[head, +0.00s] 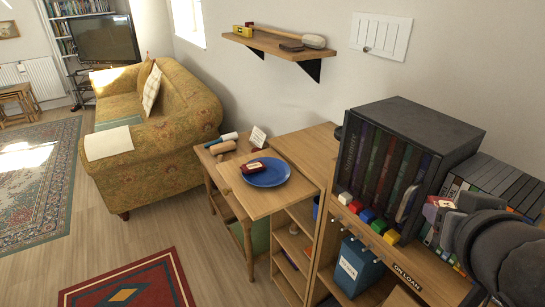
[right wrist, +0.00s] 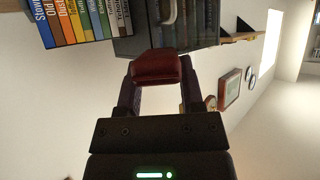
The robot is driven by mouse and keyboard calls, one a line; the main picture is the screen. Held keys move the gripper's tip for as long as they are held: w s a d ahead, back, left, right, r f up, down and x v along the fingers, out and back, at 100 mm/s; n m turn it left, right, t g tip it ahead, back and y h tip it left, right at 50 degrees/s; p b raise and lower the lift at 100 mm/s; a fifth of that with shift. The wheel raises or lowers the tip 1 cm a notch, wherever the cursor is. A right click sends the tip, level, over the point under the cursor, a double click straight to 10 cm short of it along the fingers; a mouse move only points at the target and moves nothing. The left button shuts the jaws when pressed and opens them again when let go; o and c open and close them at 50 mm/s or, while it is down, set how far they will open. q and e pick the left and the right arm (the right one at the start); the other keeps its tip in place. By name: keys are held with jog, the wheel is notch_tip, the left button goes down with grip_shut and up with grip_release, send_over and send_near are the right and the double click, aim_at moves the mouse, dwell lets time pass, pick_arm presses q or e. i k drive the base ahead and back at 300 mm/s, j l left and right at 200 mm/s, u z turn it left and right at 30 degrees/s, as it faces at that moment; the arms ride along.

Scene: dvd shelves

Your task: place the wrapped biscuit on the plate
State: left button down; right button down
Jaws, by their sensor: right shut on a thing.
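A blue plate (head: 279,175) lies on a wooden surface in the middle of the head view. A small dark red wrapped biscuit (head: 254,168) with a pale label lies on its left part. My right gripper (head: 446,206) is at the right, in front of the shelf of cases and well away from the plate. It is shut on a second red wrapped biscuit (head: 432,208). In the right wrist view this held biscuit (right wrist: 155,68) sits between the two fingertips, clear of any surface. My left gripper is not in view.
A dark case of discs (head: 420,135) stands on the shelf unit between my right gripper and the plate. Small coloured blocks (head: 367,215) line the shelf's front edge. Rolled items (head: 222,147) and a small card (head: 258,136) stand behind the plate. A wall shelf (head: 270,45) hangs above.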

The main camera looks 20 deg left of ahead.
aim_at(274, 174)
jog(key=i+j+u, duration=0.2)
jog(key=u, duration=0.25)
jog(key=i+u, duration=0.65)
jog(key=u, duration=0.3)
